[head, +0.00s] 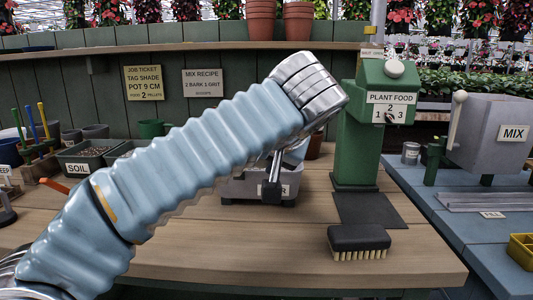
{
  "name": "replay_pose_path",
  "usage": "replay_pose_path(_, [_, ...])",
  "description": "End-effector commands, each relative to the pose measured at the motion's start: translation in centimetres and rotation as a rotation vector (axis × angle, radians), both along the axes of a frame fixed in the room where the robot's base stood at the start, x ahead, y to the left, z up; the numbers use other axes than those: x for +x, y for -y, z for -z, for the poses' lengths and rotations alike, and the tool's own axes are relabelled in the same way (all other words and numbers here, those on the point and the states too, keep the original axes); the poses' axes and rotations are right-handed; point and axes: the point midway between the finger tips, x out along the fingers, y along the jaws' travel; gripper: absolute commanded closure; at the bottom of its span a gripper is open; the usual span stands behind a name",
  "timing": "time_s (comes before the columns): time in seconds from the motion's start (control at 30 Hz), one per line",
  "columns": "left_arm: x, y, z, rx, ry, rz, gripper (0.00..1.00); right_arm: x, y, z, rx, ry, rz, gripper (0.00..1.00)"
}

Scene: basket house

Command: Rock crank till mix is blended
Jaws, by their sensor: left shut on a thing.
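The grey mixer box (490,130), labelled MIX, stands on the blue bench at the right. Its crank (457,118), an upright lever with a pale round knob, is on its left side, with no gripper at it. My left arm reaches in from the lower left across the wooden bench. My left gripper (272,186) points down over a grey labelled bin (240,188) in the middle, well left of the mixer. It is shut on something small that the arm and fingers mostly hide. My right gripper is not in view.
A green plant food dispenser (383,120) stands between bin and mixer. A dark brush (358,239) lies near the bench's front edge. A soil tray (85,157) and tools are at the left. A yellow tray (522,250) is at the right edge.

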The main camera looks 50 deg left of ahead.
Motion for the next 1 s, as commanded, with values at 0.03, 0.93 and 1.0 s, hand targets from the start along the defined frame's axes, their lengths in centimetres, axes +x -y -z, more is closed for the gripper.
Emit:
replay_pose_path(0.03, [0.01, 0.09, 0.66, -0.003, -0.023, -0.001, 1.00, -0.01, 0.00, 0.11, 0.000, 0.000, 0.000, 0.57])
replay_pose_path(0.93, [-0.12, 0.04, 0.53, 0.023, -0.041, -0.004, 0.42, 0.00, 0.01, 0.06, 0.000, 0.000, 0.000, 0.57])
replay_pose_path(1.0, [-0.12, 0.05, 0.48, 0.024, -0.041, -0.004, 0.42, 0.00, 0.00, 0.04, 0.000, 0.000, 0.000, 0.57])
